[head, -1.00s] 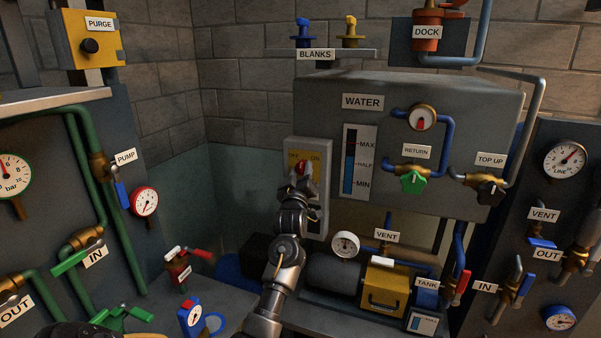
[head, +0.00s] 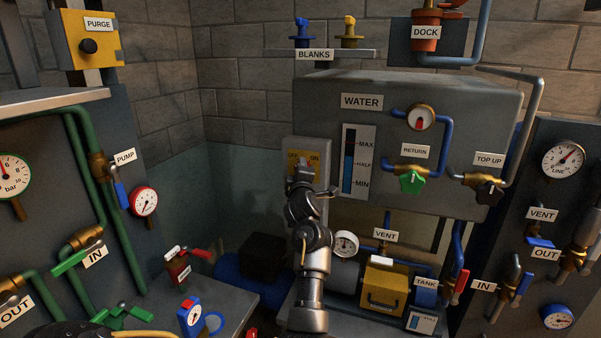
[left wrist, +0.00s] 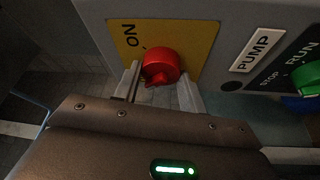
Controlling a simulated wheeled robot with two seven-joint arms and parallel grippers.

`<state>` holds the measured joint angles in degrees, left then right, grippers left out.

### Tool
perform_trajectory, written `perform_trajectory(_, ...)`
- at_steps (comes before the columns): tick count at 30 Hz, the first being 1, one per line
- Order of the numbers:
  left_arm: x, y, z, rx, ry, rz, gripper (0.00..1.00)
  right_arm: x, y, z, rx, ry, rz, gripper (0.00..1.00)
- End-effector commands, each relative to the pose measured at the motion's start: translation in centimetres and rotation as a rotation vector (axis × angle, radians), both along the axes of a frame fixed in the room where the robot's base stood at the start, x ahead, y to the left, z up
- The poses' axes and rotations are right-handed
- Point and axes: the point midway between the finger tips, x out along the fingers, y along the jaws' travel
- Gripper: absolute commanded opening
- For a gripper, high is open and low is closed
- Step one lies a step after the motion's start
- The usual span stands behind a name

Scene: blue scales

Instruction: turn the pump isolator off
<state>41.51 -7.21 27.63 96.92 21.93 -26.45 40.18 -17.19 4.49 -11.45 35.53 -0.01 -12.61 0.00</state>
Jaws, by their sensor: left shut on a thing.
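The pump isolator has a yellow plate (head: 314,169) on a grey box, with OFF at its left and ON at its right in the head view. In the left wrist view the yellow plate (left wrist: 190,35) shows the word ON, and the isolator's red knob (left wrist: 162,62) sits between my fingers. My left gripper (left wrist: 160,88) is shut on the red knob; it also shows in the head view (head: 302,170), where it hides most of the knob. I cannot tell which mark the knob points to. My right gripper is not in view.
The grey water tank (head: 460,110) stands close to the right. A yellow box (head: 385,286) and a vent gauge (head: 345,244) are low by my arm.

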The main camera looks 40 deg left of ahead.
Motion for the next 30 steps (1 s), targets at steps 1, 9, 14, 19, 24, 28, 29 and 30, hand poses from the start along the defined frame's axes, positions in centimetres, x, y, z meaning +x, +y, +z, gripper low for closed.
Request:
perform_trajectory(1,0.03,-0.05,0.12,-0.015,-0.008,-0.001,0.18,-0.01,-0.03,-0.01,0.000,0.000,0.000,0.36)
perform_trajectory(9,0.00,0.00,0.04,-0.058,-0.021,0.000,0.18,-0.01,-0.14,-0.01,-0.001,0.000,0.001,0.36)
perform_trajectory(14,-0.01,0.01,0.04,-0.061,-0.022,0.001,0.18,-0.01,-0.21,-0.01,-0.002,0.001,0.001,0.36)
perform_trajectory(19,0.00,0.00,0.04,-0.061,-0.021,0.000,0.18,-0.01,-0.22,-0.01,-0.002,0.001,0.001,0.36)
perform_trajectory(24,0.00,0.00,0.04,-0.061,-0.022,0.000,0.55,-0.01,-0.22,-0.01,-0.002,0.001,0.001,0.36)
perform_trajectory(28,0.00,0.00,0.04,-0.060,-0.021,0.000,0.63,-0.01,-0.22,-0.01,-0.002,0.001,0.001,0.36)
perform_trajectory(29,0.00,0.00,0.03,-0.060,-0.021,0.000,0.63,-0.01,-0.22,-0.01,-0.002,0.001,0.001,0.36)
perform_trajectory(30,0.00,0.00,0.04,-0.060,-0.021,0.000,0.63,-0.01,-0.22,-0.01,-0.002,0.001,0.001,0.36)
